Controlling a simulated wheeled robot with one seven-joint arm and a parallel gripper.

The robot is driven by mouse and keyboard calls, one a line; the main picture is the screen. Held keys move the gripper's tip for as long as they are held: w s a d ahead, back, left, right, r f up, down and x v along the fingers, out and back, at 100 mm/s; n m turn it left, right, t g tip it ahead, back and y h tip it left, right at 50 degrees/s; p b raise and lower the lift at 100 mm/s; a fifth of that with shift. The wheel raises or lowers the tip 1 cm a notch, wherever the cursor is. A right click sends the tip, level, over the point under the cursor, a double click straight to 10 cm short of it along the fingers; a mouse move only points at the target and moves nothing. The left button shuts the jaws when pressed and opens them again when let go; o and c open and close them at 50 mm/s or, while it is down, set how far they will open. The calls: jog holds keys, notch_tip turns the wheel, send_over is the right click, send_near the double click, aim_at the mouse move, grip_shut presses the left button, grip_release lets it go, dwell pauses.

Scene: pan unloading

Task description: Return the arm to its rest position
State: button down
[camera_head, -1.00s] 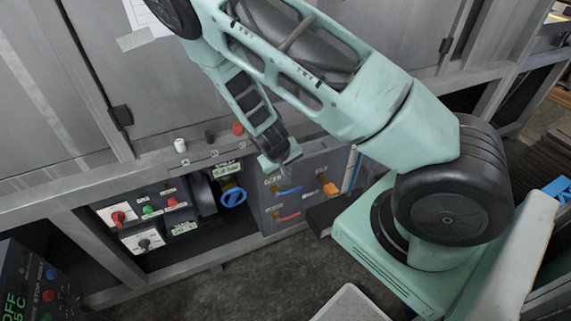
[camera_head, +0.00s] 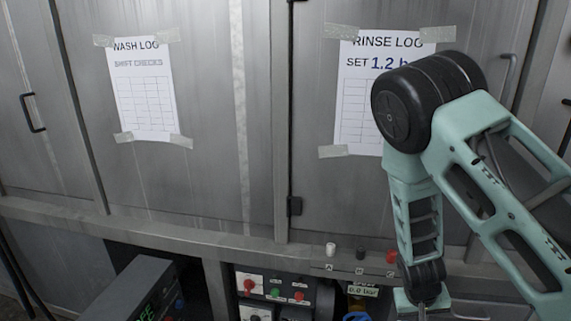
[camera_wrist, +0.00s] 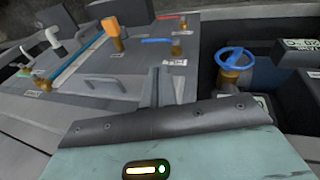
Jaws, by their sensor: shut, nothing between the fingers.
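My mint-green arm reaches in from the right in the head view, with its forearm hanging down in front of the control panel. My gripper (camera_wrist: 158,85) is shut and empty in the wrist view, its narrow fingers together in front of the dark mounting plate. In the head view only the wrist end shows at the bottom edge, and the fingertips are cut off. The gripper appears apart from the panel fittings.
The blue valve wheel (camera_wrist: 236,62) and orange handle (camera_wrist: 113,34) show in the wrist view. White (camera_head: 331,249), black (camera_head: 360,253) and red (camera_head: 392,257) knobs sit on the ledge beside my forearm. Cabinet doors carry a wash log (camera_head: 143,90) and a rinse log (camera_head: 362,95).

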jog(key=s+a+r+n+y+p, duration=0.2)
jog(key=s+a+r+y+p, duration=0.1)
jog(key=a+r, duration=0.95)
jog(key=s+a+r+n+p, duration=0.2)
jog(key=s+a+r+n, duration=0.2)
jog(key=s+r, duration=0.4)
jog(key=s+a+r+n+g+y+p, duration=0.1)
jog(key=s+a+r+n+p, duration=0.2)
jog(key=s+a+r, duration=0.3)
jog(key=s+r+n, duration=0.1)
jog(key=s+r, duration=0.2)
jog(key=r, duration=0.4)
jog(key=shift+r, duration=0.2)
jog(key=shift+d, duration=0.1)
